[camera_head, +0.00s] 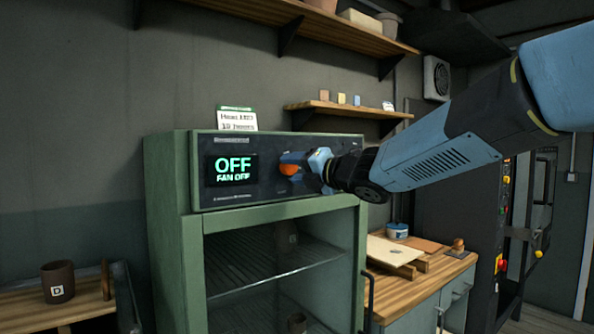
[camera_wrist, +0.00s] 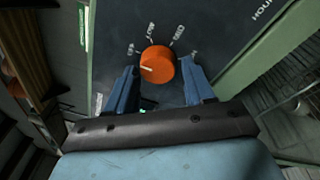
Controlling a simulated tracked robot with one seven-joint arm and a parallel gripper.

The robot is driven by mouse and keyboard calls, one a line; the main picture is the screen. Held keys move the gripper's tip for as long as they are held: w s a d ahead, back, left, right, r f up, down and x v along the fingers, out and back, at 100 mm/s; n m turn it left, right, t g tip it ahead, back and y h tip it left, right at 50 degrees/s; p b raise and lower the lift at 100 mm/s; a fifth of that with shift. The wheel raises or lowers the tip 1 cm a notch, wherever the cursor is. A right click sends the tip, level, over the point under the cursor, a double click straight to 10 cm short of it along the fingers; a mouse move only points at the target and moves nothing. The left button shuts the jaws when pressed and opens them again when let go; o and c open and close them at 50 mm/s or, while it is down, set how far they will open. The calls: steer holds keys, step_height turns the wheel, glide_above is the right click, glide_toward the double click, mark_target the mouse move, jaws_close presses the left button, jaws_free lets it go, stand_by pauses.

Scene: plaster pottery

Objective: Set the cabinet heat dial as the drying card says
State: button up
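The green cabinet (camera_head: 166,200) stands in the middle of the head view. Its dark panel has a display (camera_head: 232,169) reading "OFF" and "FAN OFF". The orange heat dial (camera_wrist: 158,62) is on the panel, and it shows partly behind my gripper in the head view (camera_head: 289,169). My gripper (camera_wrist: 160,82) is open, with one blue finger on each side of the dial. Contact cannot be told. The drying card (camera_head: 237,119) stands on the cabinet; its heat word is unclear.
Wire shelves (camera_head: 275,262) with dark pots fill the open cabinet below the panel. A small wall shelf (camera_head: 345,109) is above my gripper. A wooden bench (camera_head: 425,290) stands at right, and a mug marked D (camera_head: 58,282) stands at left.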

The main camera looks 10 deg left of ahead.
steer(key=c, duration=0.7)
steer(key=shift+c, duration=0.2)
steer(key=shift+m, duration=0.3)
steer(key=m, duration=0.4)
steer(key=shift+f+m+t, duration=0.15)
steer(key=shift+m+t, duration=0.15)
steer(key=shift+m, duration=0.1)
steer(key=m, duration=0.4)
steer(key=shift+s+m+t+y, duration=0.1)
steer(key=shift+m+t+y, duration=0.2)
steer(key=shift+m+t, duration=0.1)
steer(key=m+t, duration=0.1)
steer(key=m, duration=0.5)
steer(key=shift+a, duration=0.1)
steer(key=m+h, duration=0.1)
steer(key=m, duration=0.4)
steer(key=shift+s+t, duration=0.1)
steer(key=shift+t, duration=0.3)
steer(key=shift+m, duration=0.3)
